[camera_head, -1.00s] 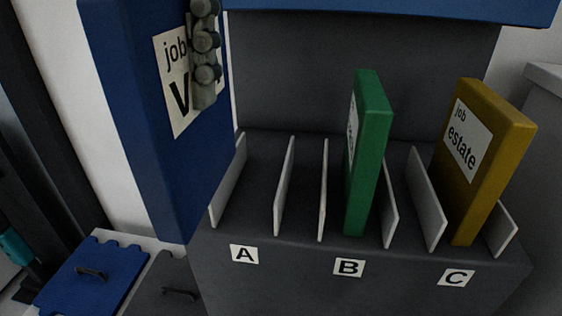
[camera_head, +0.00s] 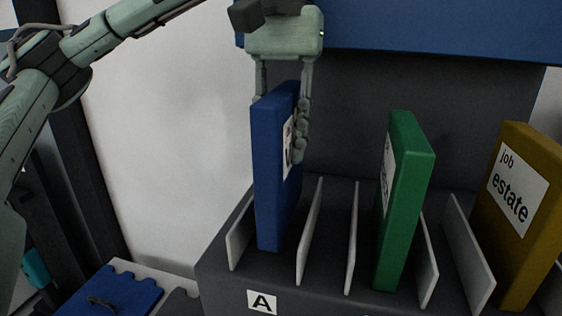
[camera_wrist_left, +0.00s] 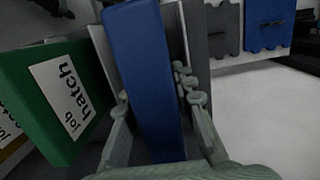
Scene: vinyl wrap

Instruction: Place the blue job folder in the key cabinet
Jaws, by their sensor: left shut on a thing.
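The blue job folder (camera_head: 268,180) stands upright in the slot above label A of the grey cabinet (camera_head: 225,262), between two pale dividers. Whether its bottom rests on the slot floor I cannot tell. My left gripper (camera_head: 280,125) is shut on the folder's upper part from above, one finger on each side, partly covering its white label. The left wrist view shows the blue folder (camera_wrist_left: 145,75) between the fingers, with dividers close on both sides. My right gripper is not in view.
A green folder (camera_head: 405,200) stands in the slots right of the blue one, and a yellow "estate" folder (camera_head: 518,215) stands farther right. An empty slot lies between blue and green. A blue panel (camera_head: 440,30) overhangs the back. A blue notched board (camera_head: 110,295) lies lower left.

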